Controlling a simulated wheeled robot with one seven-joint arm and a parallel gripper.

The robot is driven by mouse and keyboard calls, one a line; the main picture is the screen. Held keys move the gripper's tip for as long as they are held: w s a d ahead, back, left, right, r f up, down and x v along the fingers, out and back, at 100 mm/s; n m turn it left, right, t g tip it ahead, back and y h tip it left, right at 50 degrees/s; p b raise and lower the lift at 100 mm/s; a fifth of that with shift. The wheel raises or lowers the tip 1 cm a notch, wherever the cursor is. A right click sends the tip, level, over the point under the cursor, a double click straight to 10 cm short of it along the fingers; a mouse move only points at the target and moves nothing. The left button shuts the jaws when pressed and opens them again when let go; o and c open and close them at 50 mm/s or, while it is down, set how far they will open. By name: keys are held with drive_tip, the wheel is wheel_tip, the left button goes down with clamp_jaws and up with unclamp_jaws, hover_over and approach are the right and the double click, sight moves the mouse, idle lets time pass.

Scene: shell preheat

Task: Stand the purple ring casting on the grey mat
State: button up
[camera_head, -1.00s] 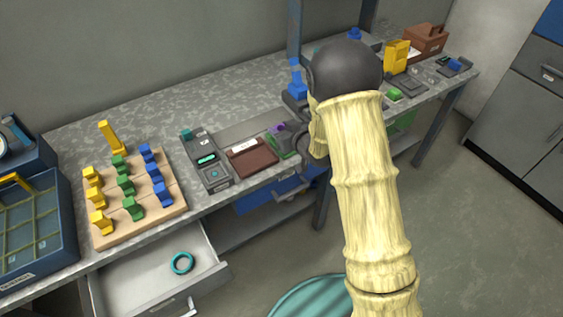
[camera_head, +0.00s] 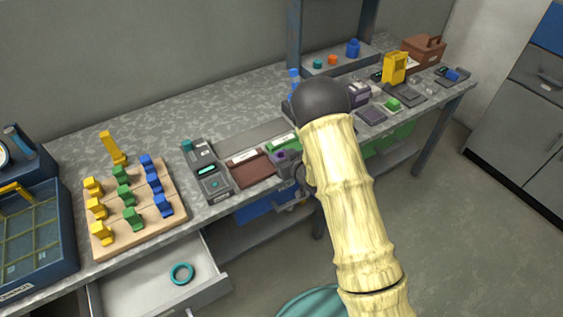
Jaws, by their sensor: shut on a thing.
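The purple ring casting (camera_head: 281,155) shows only as a small purple patch at the jaws of my gripper (camera_head: 286,161). My gripper is shut on it near the bench's front edge, right of the brown tray. Its ring shape and tilt cannot be made out, nor whether it touches anything below. A flat grey panel (camera_head: 240,138) lies behind the brown tray. Dark grey flat pads (camera_head: 371,116) lie right of my arm. I cannot tell which of these is the grey mat.
A brown tray (camera_head: 251,167) and a green mat (camera_head: 282,142) lie close to my gripper. A grey device (camera_head: 209,175) stands left of the tray. A wooden board (camera_head: 119,238) carries several coloured blocks. An open drawer (camera_head: 215,281) holds a teal ring (camera_head: 181,273).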

drive_tip(key=shift+f, duration=1.45)
drive_tip(key=shift+f, duration=0.2)
drive_tip(key=o, duration=1.1)
